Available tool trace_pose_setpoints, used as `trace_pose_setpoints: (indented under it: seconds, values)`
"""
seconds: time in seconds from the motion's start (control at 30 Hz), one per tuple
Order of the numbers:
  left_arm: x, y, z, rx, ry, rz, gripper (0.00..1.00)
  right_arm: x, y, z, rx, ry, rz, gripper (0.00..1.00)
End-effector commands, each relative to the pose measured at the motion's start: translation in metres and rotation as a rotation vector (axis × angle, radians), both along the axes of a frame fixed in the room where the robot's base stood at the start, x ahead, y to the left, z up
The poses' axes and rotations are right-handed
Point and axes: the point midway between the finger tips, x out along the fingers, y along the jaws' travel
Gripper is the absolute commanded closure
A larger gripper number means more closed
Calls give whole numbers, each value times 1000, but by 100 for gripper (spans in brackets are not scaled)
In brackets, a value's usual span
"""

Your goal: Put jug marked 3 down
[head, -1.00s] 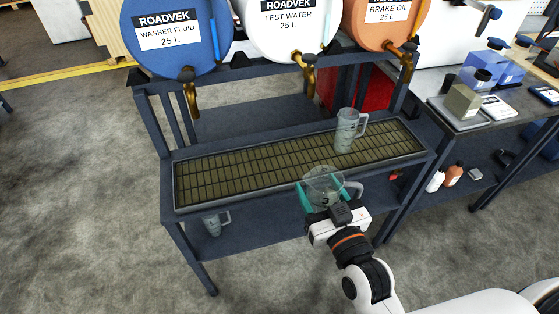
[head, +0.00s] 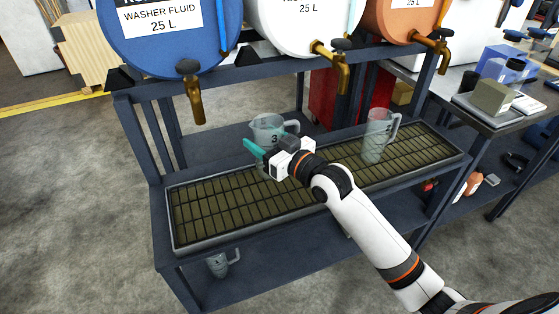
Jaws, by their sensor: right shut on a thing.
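The jug marked 3 (head: 268,130) is clear, with a dark "3" on its side and its handle to the right. It is upright over the middle-left of the drip grate, behind my gripper. My right gripper (head: 262,155) is shut on it, with one teal finger showing at the jug's left. The gripper and wrist hide the jug's lower part, so I cannot tell whether its base touches the grate. The slatted drip grate (head: 205,210) runs along the trolley under the taps. My left gripper is not in view.
Another clear jug (head: 375,140) stands on the grate to the right. A small jug (head: 220,263) is on the lower shelf. Brass taps of the blue drum (head: 192,92), white drum (head: 335,62) and orange drum (head: 432,40) hang above. The grate's left part is clear.

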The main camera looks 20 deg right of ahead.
Motion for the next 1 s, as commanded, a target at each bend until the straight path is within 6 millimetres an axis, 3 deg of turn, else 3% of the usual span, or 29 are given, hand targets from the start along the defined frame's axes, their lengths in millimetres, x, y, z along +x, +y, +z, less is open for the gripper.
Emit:
trace_pose_setpoints:
  seconds: [0.4,0.8,0.83,0.93,1.0]
  values:
    - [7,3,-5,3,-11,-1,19,0,0,-50,1,-2,0,65]
    - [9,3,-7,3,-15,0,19,0,0,-55,0,-3,0,65]
    - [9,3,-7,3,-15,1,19,0,0,-56,0,-2,0,38]
    - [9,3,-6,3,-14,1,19,0,0,-55,0,-2,0,21]
    - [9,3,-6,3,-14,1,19,0,0,-55,0,-2,0,18]
